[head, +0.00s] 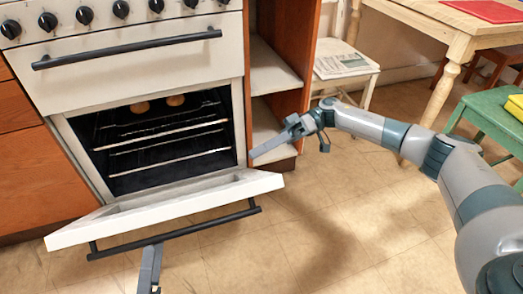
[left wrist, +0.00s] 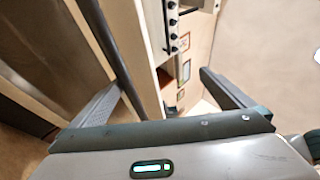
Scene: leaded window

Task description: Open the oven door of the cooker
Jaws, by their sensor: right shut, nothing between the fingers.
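The white cooker's oven door (head: 165,208) is hinged down, well open and sloping outward. Its dark bar handle (head: 180,230) runs along the outer edge. My left gripper (head: 150,268) is partly in view just below and in front of the handle. In the left wrist view its two fingers (left wrist: 165,95) are wide apart, with the dark bar (left wrist: 108,45) running beside the left finger; I cannot tell whether they touch. My right gripper (head: 258,152) is shut and empty, to the right of the oven opening, above the door's right end.
The oven cavity (head: 160,140) shows wire racks and two round brown items (head: 175,100). Above it are a closed white panel with a dark handle (head: 125,48) and black knobs (head: 84,15). An open shelf unit (head: 275,70) stands right. Tiled floor (head: 340,220) is free in front.

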